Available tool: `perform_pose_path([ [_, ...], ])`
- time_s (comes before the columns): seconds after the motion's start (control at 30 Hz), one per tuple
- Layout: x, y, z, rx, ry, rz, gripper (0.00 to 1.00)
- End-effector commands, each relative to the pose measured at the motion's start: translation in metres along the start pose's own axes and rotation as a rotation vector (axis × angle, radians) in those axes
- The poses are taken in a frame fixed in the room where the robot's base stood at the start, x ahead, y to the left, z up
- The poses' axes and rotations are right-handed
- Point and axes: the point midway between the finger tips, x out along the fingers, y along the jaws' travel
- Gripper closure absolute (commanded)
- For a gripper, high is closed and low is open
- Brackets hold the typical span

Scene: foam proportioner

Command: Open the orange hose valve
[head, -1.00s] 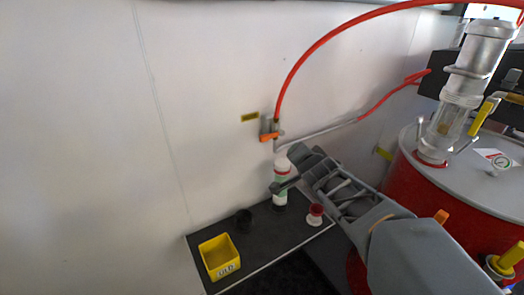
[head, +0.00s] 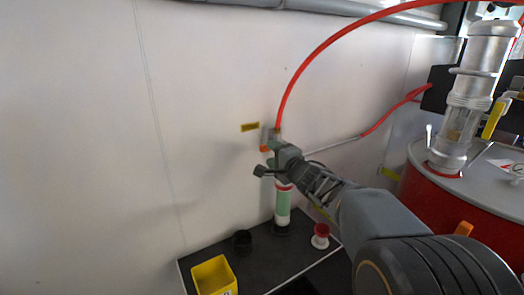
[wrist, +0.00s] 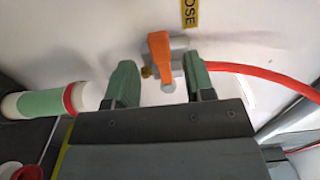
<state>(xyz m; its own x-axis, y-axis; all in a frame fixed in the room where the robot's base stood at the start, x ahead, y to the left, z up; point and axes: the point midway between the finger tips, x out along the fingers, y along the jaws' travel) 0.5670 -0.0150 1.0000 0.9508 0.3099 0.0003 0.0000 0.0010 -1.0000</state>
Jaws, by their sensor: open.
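The orange hose valve handle (wrist: 160,58) sits on a grey fitting on the white wall, at the top centre of the wrist view. In the head view only a small part of the orange handle (head: 265,149) shows; my gripper hides most of it. My gripper (wrist: 162,82) is open, with its two green fingers apart and the orange handle beyond and between their tips. I see no clear contact. In the head view my gripper (head: 272,158) is up at the valve, in front of the wall.
A red hose (head: 318,55) arcs up from the valve. A green and white bottle (head: 283,205) stands below my gripper on a dark shelf (head: 262,262). A yellow bin (head: 212,275) and a red-and-white spool (head: 320,236) stand there too. A red tank (head: 425,205) is at right.

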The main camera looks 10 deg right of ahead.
Motion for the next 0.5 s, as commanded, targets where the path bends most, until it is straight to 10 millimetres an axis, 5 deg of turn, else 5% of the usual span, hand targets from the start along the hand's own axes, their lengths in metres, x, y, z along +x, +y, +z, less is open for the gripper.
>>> perform_pose_path([
  [0.2, 0.038, 0.003, 0.0, 0.0, 0.0, 0.001, 0.51],
  [0.5, 0.063, 0.001, 0.0, -0.001, 0.001, 0.0, 0.51],
])
